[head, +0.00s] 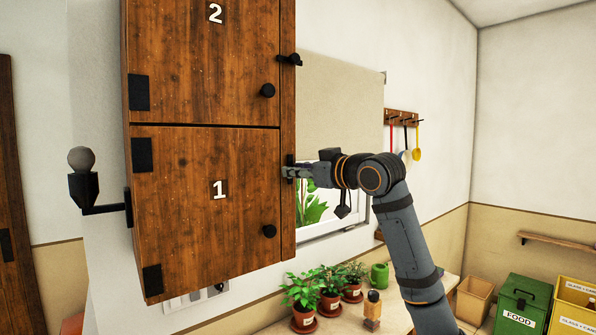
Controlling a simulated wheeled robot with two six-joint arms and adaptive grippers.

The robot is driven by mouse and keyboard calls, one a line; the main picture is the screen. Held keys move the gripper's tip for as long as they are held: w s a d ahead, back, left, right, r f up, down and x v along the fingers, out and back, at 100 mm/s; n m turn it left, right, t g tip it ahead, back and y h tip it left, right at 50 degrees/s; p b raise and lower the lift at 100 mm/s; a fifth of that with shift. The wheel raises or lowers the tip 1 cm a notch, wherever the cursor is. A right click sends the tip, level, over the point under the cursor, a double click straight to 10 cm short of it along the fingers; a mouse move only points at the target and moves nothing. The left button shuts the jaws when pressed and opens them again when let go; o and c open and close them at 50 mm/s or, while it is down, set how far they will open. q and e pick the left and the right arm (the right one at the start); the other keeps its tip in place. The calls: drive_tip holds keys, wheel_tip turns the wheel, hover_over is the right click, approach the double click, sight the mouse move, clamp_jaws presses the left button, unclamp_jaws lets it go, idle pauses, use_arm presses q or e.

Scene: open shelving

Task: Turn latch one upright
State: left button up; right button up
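The wooden cabinet door marked 1 (190,205) is closed, with a black round knob (269,231) at its lower right. Latch one (290,159) is a small black piece on the cabinet's right frame strip. Its visible part looks upright, but my gripper covers much of it. My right gripper (291,172) reaches in from the right, level, with its fingertips at the latch. It is seen side-on, so I cannot tell whether the fingers are closed on the latch. My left gripper is not in view.
Door 2 (200,60) above is closed, its black latch (289,59) lying sideways. A dark bracket with a grey ball (81,160) sticks out at the left. A window (320,205) is behind my gripper. Potted plants (330,285) and bins (522,305) stand below right.

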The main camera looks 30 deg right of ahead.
sight(289, 129)
drive_tip(key=shift+o, duration=1.2)
wheel_tip(289, 129, up, 9)
drive_tip(key=shift+a+r, duration=0.1)
drive_tip(key=shift+r, duration=0.4)
